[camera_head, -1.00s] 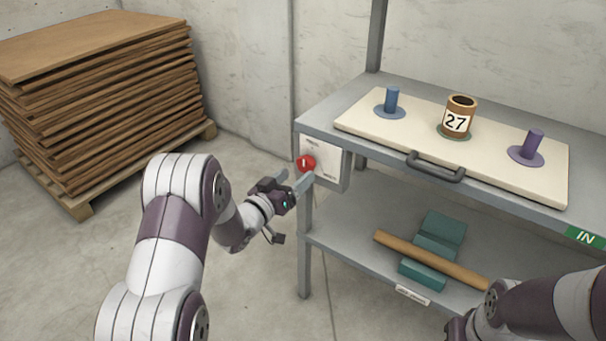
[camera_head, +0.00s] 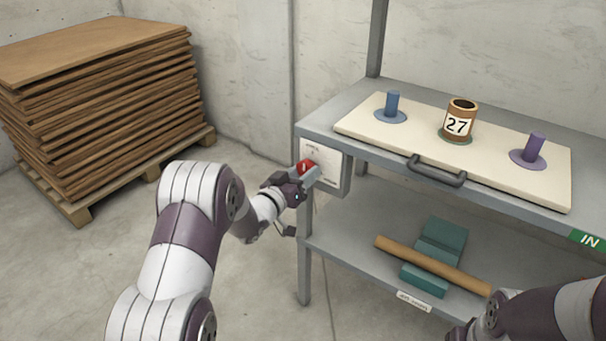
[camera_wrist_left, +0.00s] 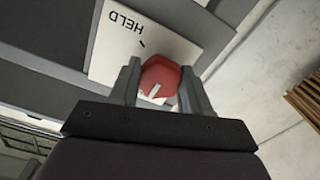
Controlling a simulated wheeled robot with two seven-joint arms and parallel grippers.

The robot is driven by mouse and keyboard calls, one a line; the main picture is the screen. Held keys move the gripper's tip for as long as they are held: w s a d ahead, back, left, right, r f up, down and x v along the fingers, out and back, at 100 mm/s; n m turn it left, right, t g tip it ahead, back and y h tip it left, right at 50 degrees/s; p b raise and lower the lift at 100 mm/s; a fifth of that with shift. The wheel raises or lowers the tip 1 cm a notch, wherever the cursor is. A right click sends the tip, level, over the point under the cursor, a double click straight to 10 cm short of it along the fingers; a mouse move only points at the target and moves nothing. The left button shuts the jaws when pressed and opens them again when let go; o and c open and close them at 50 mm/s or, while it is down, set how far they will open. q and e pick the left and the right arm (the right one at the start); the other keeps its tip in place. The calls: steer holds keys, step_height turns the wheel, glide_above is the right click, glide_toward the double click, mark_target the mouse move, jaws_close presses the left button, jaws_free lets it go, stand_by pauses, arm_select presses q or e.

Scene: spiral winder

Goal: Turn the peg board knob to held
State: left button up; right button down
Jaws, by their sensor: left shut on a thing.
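The red knob (camera_head: 305,167) sits on a white plate (camera_head: 322,163) on a grey box at the shelf's left end. My left gripper (camera_head: 303,175) is at the knob, with a finger on either side of it. In the left wrist view the red knob (camera_wrist_left: 159,78) lies between the fingers of the left gripper (camera_wrist_left: 160,88), which is shut on it. The knob's white pointer line faces toward the gripper's palm there, away from the word HELD (camera_wrist_left: 126,20), which reads upside down. The peg board (camera_head: 375,125) lies on the top shelf. My right gripper is not clearly visible.
The peg board carries a blue peg (camera_head: 392,103), a brown roll marked 27 (camera_head: 460,120) and a purple peg (camera_head: 534,148). A brown tube (camera_head: 430,264) rests on teal blocks on the lower shelf. Stacked brown sheets (camera_head: 100,105) stand on a pallet at left.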

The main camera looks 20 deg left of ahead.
arm_select(q)
steer(key=m+b, duration=0.1)
steer(key=m, duration=0.2)
steer(key=m+b, duration=0.1)
steer(key=m, duration=0.2)
steer(key=shift+a+f+m, duration=0.15)
steer(key=shift+m, duration=0.15)
steer(key=m+b, duration=0.3)
steer(key=m, duration=0.2)
steer(key=shift+w, duration=0.1)
steer(key=m+b, duration=0.2)
steer(key=m, duration=0.2)
steer(key=shift+a+b, duration=0.1)
steer(key=shift+b, duration=0.25)
steer(key=m+b, duration=0.2)
steer(key=shift+m, duration=0.4)
steer(key=m+b, duration=0.4)
steer(key=shift+r+m+b, duration=0.3)
steer(key=shift+m+b, duration=0.4)
